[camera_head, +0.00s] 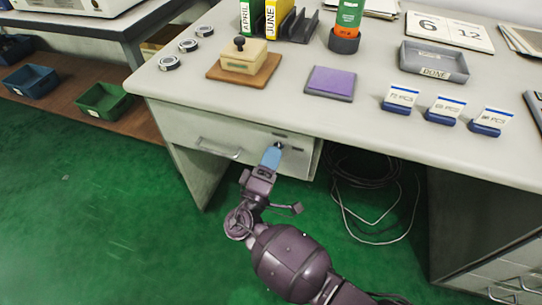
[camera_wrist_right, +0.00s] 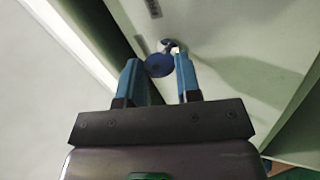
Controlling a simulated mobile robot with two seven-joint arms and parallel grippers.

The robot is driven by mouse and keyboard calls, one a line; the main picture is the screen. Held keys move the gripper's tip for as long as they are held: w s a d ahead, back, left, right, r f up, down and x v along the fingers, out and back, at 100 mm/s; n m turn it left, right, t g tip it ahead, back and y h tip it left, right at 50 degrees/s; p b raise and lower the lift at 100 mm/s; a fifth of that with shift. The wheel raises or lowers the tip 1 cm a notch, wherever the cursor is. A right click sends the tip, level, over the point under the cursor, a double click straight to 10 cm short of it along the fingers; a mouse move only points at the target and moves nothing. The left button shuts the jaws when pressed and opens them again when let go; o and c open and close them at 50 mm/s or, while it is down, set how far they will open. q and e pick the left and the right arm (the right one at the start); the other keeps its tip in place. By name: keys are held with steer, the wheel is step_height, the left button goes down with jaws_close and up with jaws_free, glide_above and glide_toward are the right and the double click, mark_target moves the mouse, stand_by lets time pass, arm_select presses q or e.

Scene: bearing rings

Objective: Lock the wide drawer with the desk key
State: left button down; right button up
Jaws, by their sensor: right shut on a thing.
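The wide drawer (camera_head: 205,140) sits under the desk top at the left and looks closed, with a bar handle (camera_head: 218,149) on its front. My right gripper (camera_head: 271,157) is at the right part of the drawer front, its blue fingers pointing at the lock area. In the right wrist view the round blue head of the desk key (camera_wrist_right: 158,66) is between the two fingertips. The key's shaft meets the silver lock (camera_wrist_right: 169,46) on the front; how deep it sits is hidden by the head. My left gripper is not in view.
On the desk top are a stamp on a wooden board (camera_head: 243,63), a purple pad (camera_head: 331,82), a grey tray (camera_head: 433,62) and several blue-based card holders (camera_head: 399,98). Loose cables (camera_head: 372,190) hang under the desk. Green floor (camera_head: 90,200) is clear at the left.

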steer(key=shift+d+r+n+t+y, duration=0.15)
steer(key=shift+n+t+y, duration=0.25)
steer(key=shift+n+y, duration=0.9)
steer(key=shift+n+h+p, duration=0.3)
steer(key=shift+n+h, duration=0.1)
steer(key=shift+n, duration=0.3)
steer(key=o, duration=0.9)
steer(key=v, duration=1.1)
steer(key=shift+w, duration=0.1)
